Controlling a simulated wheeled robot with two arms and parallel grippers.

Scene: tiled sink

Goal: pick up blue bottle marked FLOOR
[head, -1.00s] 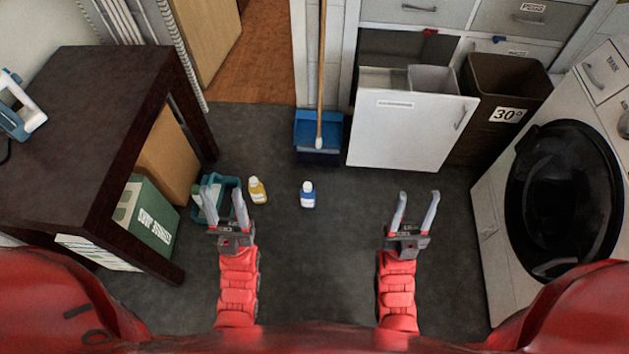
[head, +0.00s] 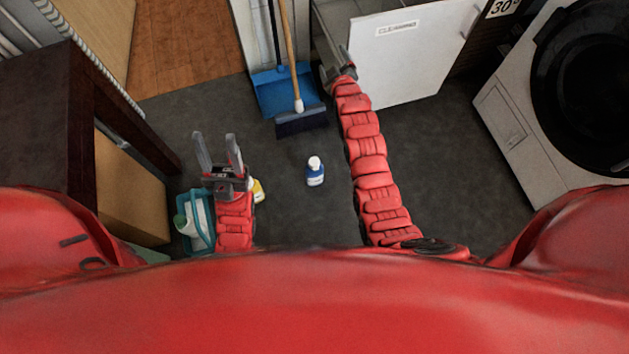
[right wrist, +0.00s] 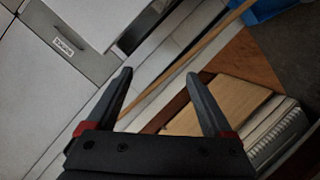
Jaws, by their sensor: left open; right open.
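The blue bottle (head: 315,171) with a white cap stands on the dark floor near the middle of the head view. A white label shows on it, but its text is too small to read. My left gripper (head: 218,151) is open and empty, to the left of the bottle. My right arm reaches far forward past the bottle's right side. My right gripper (head: 338,62) is beside the white cleaning drawer, beyond the bottle. In the right wrist view, my right gripper (right wrist: 163,85) is open with nothing between its fingers. The bottle is not in that view.
A yellow bottle (head: 257,190) is partly hidden behind my left gripper, near a teal basket (head: 186,222). A broom (head: 301,122) and blue dustpan (head: 275,92) are at the back. Floor around the bottle is clear.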

